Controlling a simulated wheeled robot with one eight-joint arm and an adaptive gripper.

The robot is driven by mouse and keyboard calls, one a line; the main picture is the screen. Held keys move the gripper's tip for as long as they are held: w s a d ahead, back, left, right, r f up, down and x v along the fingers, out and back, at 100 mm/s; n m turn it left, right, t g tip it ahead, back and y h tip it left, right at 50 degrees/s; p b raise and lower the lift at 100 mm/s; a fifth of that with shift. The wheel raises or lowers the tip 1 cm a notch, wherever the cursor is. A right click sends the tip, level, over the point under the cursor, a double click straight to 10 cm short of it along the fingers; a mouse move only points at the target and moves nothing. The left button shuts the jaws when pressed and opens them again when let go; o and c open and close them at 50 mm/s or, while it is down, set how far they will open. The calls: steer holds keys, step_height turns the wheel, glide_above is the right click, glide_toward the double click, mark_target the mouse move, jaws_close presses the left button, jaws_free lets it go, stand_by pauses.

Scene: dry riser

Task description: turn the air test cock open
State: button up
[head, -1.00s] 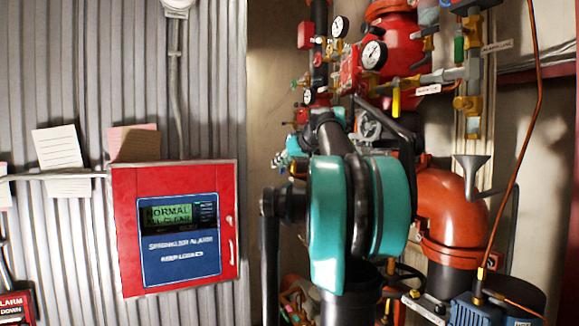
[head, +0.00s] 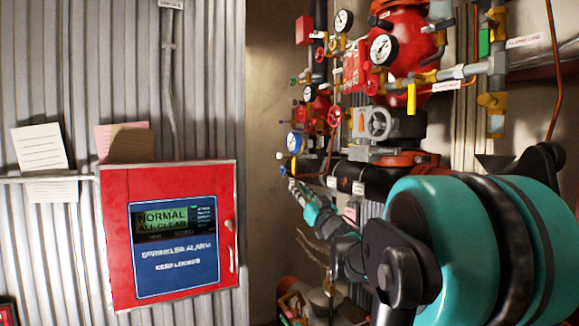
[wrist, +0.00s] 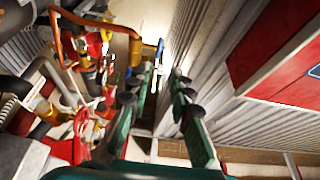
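My gripper (head: 297,188) reaches toward the left end of the black horizontal pipe, just below a small brass fitting with a blue part (head: 284,170). In the wrist view my gripper (wrist: 164,76) is open, its two green fingers with black pads apart and nothing between them. A brass fitting (wrist: 142,47) with a blue handle (wrist: 160,48) shows just beyond the left fingertip; they look apart. This may be the air test cock, but no label on it is readable. The far fingertips are small in the head view.
A red alarm panel (head: 170,235) hangs on the corrugated wall to the left. A red handwheel (wrist: 84,122) is left of the fingers in the wrist view.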

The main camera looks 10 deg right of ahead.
mark_target(283, 171)
steer(key=x, duration=1.7)
steer(key=shift+w, duration=0.1)
steer(key=shift+c, duration=0.2)
jaws_close()
